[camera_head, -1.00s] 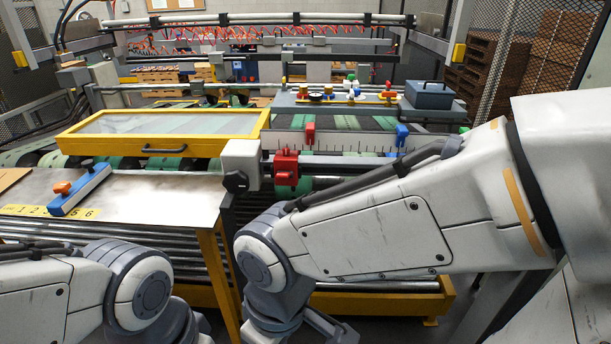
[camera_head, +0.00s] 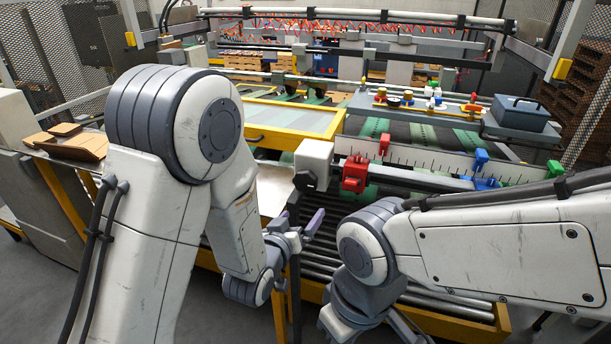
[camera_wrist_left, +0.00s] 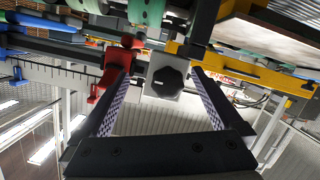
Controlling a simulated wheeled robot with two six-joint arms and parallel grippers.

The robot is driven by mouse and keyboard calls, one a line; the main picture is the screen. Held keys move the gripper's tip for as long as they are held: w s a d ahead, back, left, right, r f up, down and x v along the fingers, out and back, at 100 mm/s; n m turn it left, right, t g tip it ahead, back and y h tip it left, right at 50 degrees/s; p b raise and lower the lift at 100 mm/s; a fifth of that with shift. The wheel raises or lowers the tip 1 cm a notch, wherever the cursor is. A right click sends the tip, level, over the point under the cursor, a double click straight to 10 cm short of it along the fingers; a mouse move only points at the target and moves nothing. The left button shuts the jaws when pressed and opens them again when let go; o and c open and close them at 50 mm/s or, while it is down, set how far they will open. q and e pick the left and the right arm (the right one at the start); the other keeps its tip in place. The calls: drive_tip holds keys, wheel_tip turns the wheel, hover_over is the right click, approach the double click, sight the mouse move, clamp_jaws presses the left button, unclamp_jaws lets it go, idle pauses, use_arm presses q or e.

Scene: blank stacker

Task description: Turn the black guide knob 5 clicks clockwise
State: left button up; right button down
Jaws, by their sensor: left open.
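The black guide knob (camera_head: 305,181) sits on the front of a white block (camera_head: 315,158) at the left end of the rail. In the left wrist view the knob (camera_wrist_left: 168,83) faces the camera on its pale block, between the two fingers. My left gripper (camera_head: 299,219) is open and empty, below and in front of the knob, apart from it; its spread fingers also show in the left wrist view (camera_wrist_left: 160,68). My right wrist is low in the head view, and its fingers cannot be made out.
A red clamp (camera_head: 355,174) is close beside the white block on its right. Blue stops (camera_head: 481,160) and a ruler scale (camera_head: 425,158) lie farther right. A yellow-framed cover (camera_head: 290,119) is behind. My right forearm fills the lower right.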

sight(303, 183)
use_arm(q)
drive_tip(key=w+r+t, duration=0.1)
drive_tip(key=w, duration=0.2)
drive_tip(key=w+t+p, duration=0.1)
drive_tip(key=w, duration=0.2)
drive_tip(key=w+r+n+t+p, duration=0.1)
drive_tip(key=w, duration=0.2)
drive_tip(key=shift+w+d+r, duration=0.2)
drive_tip(key=shift+d+r, duration=0.1)
drive_tip(key=shift+r, duration=0.05)
drive_tip(key=shift+w+d+f+p, duration=0.2)
drive_tip(key=shift+w+p, duration=0.2)
drive_tip(key=shift+w, duration=0.25)
drive_tip(key=c, duration=1.2)
